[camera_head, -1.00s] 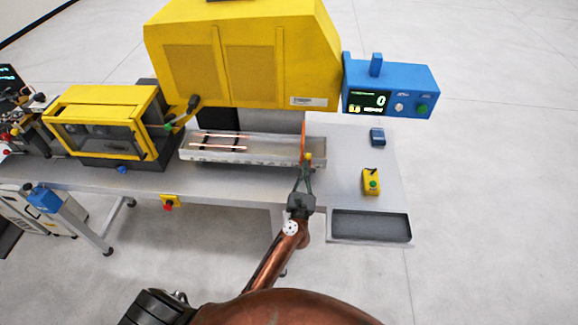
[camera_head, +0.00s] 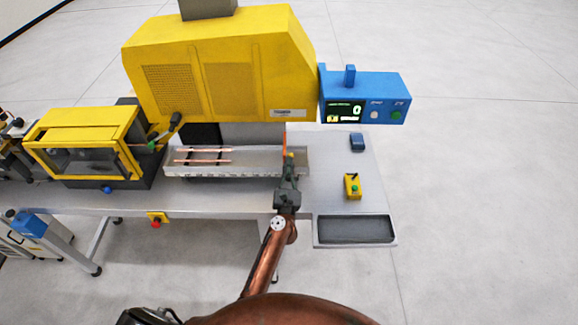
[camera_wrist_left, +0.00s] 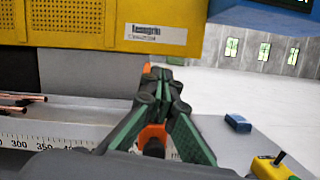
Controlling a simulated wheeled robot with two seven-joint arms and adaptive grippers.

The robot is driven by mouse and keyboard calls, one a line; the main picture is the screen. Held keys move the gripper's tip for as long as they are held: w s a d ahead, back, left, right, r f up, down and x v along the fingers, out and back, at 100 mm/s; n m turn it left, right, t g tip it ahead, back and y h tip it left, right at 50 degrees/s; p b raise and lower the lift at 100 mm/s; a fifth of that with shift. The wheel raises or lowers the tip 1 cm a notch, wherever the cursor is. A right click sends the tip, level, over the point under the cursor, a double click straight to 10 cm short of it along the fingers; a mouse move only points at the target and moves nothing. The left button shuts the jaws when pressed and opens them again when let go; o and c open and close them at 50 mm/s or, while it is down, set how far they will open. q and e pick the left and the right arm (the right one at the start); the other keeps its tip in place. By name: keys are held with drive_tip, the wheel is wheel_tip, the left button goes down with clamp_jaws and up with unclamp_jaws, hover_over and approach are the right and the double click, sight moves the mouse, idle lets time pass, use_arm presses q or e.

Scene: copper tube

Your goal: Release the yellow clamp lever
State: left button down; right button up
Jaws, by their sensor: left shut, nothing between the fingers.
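A small yellow piece (camera_head: 290,156) sits by an upright orange plate (camera_head: 285,138) at the right end of the grey rail; whether it is the clamp lever I cannot tell. My left gripper (camera_head: 289,166) is shut and empty, with its tips just in front of that piece in the head view. In the left wrist view, its dark green fingers (camera_wrist_left: 160,75) meet at the tips and hide the yellow piece. An orange part (camera_wrist_left: 152,135) shows between the fingers. Contact cannot be told. My right gripper is not in view.
The rail (camera_head: 260,170) holds copper tubes (camera_head: 203,149) at its left. A yellow machine hood (camera_head: 220,70) rises behind. A small yellow box (camera_head: 352,187) with a black lever and a dark tray (camera_head: 355,229) stand right. A yellow-framed enclosure (camera_head: 80,140) stands left.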

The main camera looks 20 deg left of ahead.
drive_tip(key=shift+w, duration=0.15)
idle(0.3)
use_arm(q)
wheel_tip(320, 180, up, 10)
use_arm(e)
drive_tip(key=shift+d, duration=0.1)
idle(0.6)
